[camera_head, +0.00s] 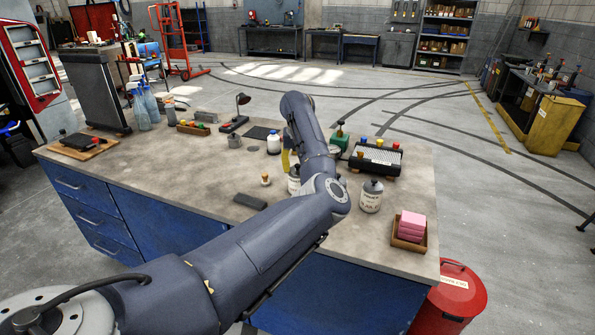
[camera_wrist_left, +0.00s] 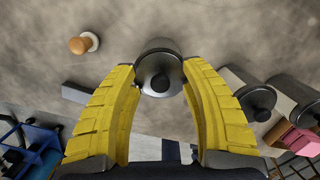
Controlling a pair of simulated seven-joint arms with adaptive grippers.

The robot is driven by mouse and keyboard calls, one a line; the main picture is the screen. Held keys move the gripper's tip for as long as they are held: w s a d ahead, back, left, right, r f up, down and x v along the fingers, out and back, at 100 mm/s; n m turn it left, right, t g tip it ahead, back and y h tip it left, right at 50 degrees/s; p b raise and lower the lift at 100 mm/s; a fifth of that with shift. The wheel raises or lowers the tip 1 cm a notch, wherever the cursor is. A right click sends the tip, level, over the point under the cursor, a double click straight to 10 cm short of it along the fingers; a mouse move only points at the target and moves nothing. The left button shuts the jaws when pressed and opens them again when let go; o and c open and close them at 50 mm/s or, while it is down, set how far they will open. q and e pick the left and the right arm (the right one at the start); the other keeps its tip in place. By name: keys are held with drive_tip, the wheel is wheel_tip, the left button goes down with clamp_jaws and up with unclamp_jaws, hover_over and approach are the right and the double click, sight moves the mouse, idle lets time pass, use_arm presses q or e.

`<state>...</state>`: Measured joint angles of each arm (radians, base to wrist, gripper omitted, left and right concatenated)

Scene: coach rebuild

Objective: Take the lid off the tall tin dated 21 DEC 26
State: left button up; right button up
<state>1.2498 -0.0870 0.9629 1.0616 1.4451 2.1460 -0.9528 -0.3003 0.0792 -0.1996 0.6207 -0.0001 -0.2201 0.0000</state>
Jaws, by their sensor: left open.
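My left gripper (camera_head: 287,160) is mostly behind my arm in the head view. In the left wrist view its yellow fingers (camera_wrist_left: 159,72) are open, one on each side of a grey tin with a dark round lid knob (camera_wrist_left: 160,82); I cannot tell whether they touch it. Two more grey lidded tins, a nearer one (camera_wrist_left: 246,90) and a farther one (camera_wrist_left: 297,98), stand to the right there. In the head view a pale labelled tin (camera_head: 371,198) stands right of my arm, and another (camera_head: 294,181) is partly hidden. No date is readable.
A tray of pink blocks (camera_head: 411,224) sits at the bench's right corner. A dark block (camera_head: 250,201) and a small wooden-topped piece (camera_head: 265,180) lie left of my arm. A black rack (camera_head: 376,160) stands behind. The left middle of the bench is clear.

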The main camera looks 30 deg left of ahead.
use_arm(q)
drive_tip(key=shift+c, duration=0.4)
clamp_jaws()
drive_tip(key=shift+r, duration=0.1)
